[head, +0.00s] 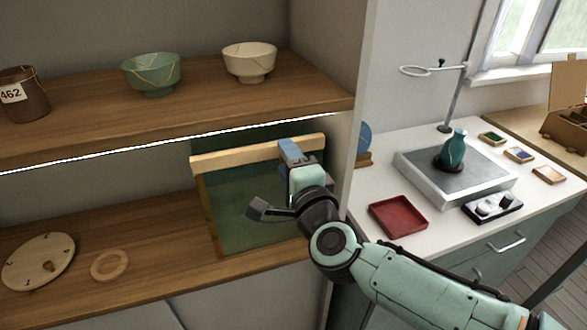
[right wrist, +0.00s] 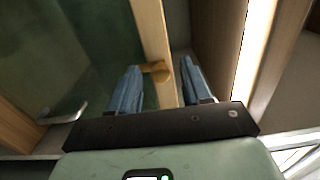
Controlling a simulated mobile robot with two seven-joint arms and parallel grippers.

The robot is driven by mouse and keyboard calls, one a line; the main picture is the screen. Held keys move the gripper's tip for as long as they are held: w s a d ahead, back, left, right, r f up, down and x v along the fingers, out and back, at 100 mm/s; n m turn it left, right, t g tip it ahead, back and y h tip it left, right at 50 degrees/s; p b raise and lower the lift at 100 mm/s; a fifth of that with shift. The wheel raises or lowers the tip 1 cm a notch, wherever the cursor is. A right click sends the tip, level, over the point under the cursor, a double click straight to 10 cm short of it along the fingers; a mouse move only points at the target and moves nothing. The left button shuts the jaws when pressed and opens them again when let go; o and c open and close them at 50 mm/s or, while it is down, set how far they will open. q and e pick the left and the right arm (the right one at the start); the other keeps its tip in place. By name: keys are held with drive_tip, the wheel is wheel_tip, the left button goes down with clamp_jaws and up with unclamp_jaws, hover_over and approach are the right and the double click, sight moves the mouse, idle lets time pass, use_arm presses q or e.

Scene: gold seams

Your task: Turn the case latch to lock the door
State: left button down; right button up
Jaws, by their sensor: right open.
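The case (head: 258,144) is a wood-framed box with a greenish glass door, at the right end of the lower shelf. The door's glass also fills the left of the right wrist view (right wrist: 70,55). A small brass-coloured latch (right wrist: 157,70) sits on the pale wooden frame bar (right wrist: 150,30). My right gripper (head: 288,148) is at the upper right of the case front. In the right wrist view its two blue fingers (right wrist: 158,80) are open, one on either side of the latch; I cannot tell whether they touch it. The head view hides the latch behind the gripper. My left gripper is not in view.
The upper shelf (head: 210,105) above the case holds a green bowl (head: 151,73), a cream bowl (head: 249,62) and a brown pot (head: 24,95). A wooden disc (head: 38,258) and ring (head: 110,265) lie left of the case. A white upright panel (head: 358,90) stands close on the right.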

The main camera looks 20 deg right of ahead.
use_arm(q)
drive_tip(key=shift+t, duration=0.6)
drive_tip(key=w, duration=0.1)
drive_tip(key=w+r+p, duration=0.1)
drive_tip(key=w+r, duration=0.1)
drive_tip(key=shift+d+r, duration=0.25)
use_arm(e)
drive_tip(key=s, duration=1.3)
drive_tip(key=shift+s+d, duration=0.15)
drive_tip(key=shift+d, duration=0.1)
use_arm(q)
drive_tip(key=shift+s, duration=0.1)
